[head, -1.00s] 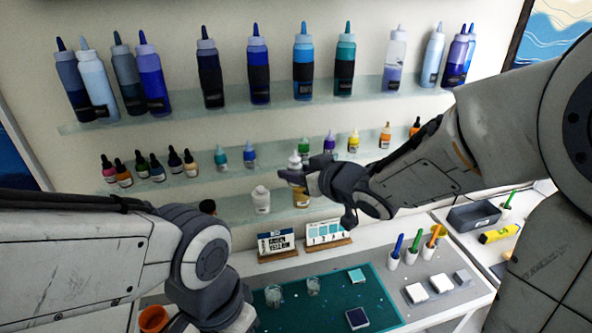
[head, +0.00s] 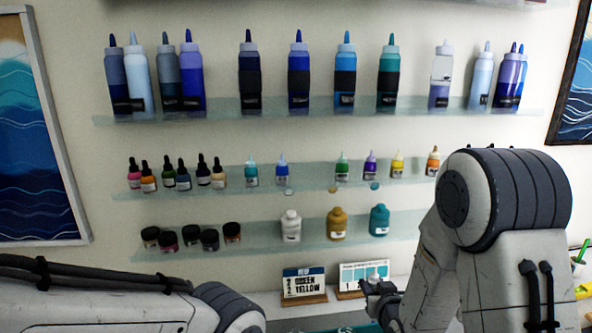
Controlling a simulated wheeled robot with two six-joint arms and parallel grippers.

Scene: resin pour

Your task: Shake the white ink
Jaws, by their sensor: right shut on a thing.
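The white ink (head: 377,273) is a small white bottle whose upper part shows above my right gripper (head: 376,287), at the bottom of the head view. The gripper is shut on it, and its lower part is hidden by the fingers. The gripper holds it below the shelves, in front of the cards. My left arm crosses the lower left corner, and its gripper is out of the picture.
Small ink bottles (head: 370,166) stand on the middle shelf, with a gap between blue and green. A white bottle (head: 291,226), other bottles and dark jars (head: 209,240) stand on the lower shelf. Large bottles (head: 298,77) fill the top shelf. The lettered card (head: 303,284) stands below.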

